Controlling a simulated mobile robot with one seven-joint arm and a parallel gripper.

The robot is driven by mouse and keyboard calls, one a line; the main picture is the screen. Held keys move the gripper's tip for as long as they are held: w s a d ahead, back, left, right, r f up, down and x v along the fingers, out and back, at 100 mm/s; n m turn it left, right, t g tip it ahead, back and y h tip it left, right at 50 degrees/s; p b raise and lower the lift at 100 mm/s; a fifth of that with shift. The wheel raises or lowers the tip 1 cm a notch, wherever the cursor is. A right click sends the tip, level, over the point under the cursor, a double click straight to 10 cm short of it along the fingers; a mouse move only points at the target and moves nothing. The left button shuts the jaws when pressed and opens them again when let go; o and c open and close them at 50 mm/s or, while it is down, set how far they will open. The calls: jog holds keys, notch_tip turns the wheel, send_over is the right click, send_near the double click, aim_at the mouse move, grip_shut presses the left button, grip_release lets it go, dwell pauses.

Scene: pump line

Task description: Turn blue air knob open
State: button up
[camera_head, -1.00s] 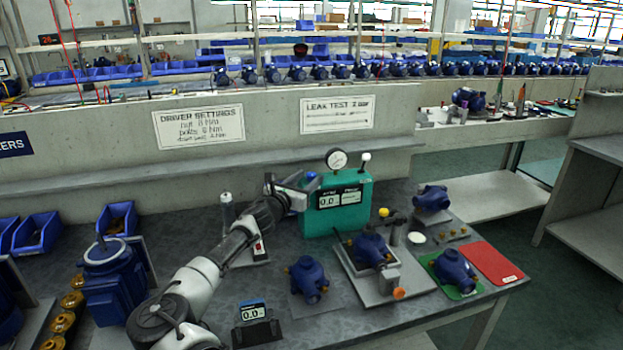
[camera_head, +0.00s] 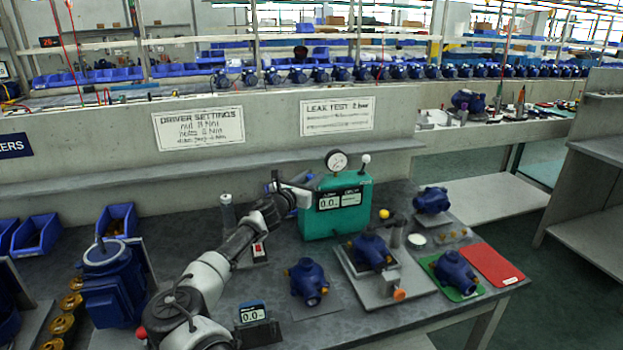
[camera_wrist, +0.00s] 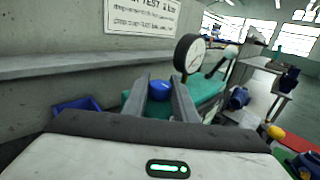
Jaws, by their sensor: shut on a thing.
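The blue air knob (camera_wrist: 159,86) sits on top of the green leak test box (camera_head: 334,214), at its left end. In the wrist view the two grey fingers of my gripper (camera_wrist: 161,92) flank the knob, one on each side, shut on it. In the head view my gripper (camera_head: 306,186) reaches the box's upper left corner from the left, and the knob is mostly hidden by the fingers. The box carries a round dial gauge (camera_head: 336,161), a white-tipped lever (camera_head: 365,160) and a small display reading about 0.0.
More blue pumps stand on a grey mat (camera_head: 313,303) and a green mat (camera_head: 450,291), beside a red mat (camera_head: 492,263). A wall ledge (camera_head: 150,180) runs behind the box.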

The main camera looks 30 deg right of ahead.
jog(key=shift+f, duration=0.15)
jog(key=n+t+y+b, duration=0.1)
jog(key=b, duration=0.1)
jog(key=n+t+y+b, duration=0.1)
jog(key=t, duration=0.1)
jog(key=shift+s+d+f+n+b, duration=0.15)
jog(key=shift+f+n+b, duration=0.05)
jog(key=shift+n+b, duration=0.15)
jog(key=n+t+y+b, duration=0.2)
jog(key=y, duration=0.1)
jog(key=shift+n+t+y+b, duration=0.25)
jog(key=shift+t+y+b, duration=0.05)
jog(key=shift+t+b, duration=0.1)
jog(key=n+t+y, duration=0.1)
jog(key=y, duration=0.1)
jog(key=n+t+y+b, duration=0.1)
jog(key=y, duration=0.1)
jog(key=shift+r+n, duration=0.3)
jog(key=shift+n, duration=0.1)
jog(key=n+t+y, duration=0.1)
jog(key=n+y, duration=0.1)
jog(key=y, duration=0.2)
jog(key=shift+r+n, duration=0.1)
jog(key=shift+n, duration=0.2)
jog(key=n+y, duration=0.2)
jog(key=y, duration=0.1)
jog(key=n+y, duration=0.2)
jog(key=y, duration=0.1)
jog(key=shift+g, duration=0.3)
jog(key=shift+y, duration=0.4)
